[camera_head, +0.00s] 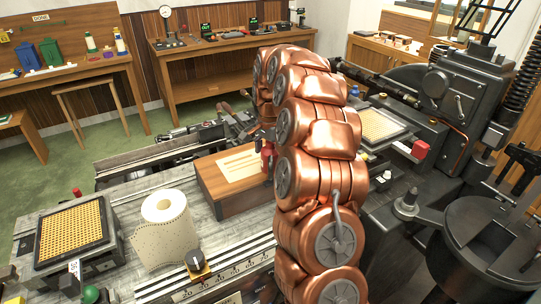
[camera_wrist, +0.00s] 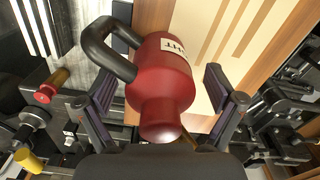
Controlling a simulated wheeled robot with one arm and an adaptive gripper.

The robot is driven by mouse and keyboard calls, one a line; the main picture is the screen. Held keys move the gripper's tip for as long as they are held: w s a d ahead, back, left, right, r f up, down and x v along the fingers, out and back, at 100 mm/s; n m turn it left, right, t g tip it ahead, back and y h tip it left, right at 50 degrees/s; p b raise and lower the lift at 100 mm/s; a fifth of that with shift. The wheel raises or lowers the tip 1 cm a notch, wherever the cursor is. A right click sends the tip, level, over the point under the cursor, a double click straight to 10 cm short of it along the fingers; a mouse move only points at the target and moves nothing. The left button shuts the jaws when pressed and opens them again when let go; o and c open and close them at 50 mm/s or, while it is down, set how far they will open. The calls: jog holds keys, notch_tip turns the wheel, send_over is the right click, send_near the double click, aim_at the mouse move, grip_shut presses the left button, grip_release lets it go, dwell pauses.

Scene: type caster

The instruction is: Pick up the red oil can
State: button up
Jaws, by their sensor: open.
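The red oil can (camera_wrist: 165,88) fills the middle of the wrist view, its narrower end toward the camera. It has a dark looped handle (camera_wrist: 96,42) on its left and a pale label with dark letters. My gripper (camera_wrist: 160,80) is open, one finger on each side of the can; I cannot tell whether either finger touches it. The left finger is close to the handle. In the head view, a small part of the red oil can (camera_head: 267,158) shows at the wooden box; my copper-coloured arm hides much of the area.
The wooden box (camera_head: 216,186) with a pale striped top stands on the grey machine bed. A white paper roll (camera_head: 163,228) and a yellow perforated tray (camera_head: 72,232) are at the left. Dark machinery (camera_head: 450,100) crowds the right. Workbenches line the back.

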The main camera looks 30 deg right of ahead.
jog(key=shift+f, duration=0.45)
jog(key=c, duration=1.4)
